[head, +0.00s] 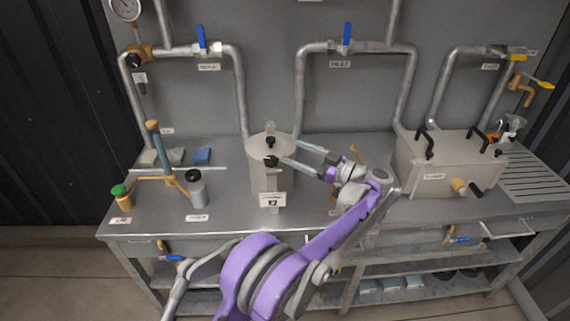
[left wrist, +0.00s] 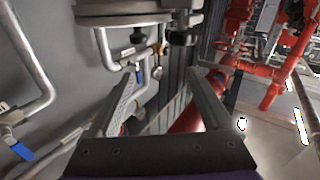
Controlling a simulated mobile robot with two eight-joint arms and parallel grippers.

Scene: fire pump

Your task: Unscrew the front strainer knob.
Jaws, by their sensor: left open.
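The strainer (head: 270,180) is a grey-beige canister marked K2 in the middle of the bench. A black front knob (head: 271,161) is at the front of its lid, and another dark knob sits on top. My left gripper (head: 290,153) is open and reaches in from the right, with its fingers pointing left at the front knob. In the left wrist view, a dark knob (left wrist: 183,36) hangs by the lid rim, above the gap between the open fingertips (left wrist: 162,73). The gap is empty. I cannot tell whether the lower finger touches the knob.
A lidded box (head: 448,168) stands on the right of the bench (head: 325,215). Pipes with blue-handled valves (head: 347,36) run along the back wall.

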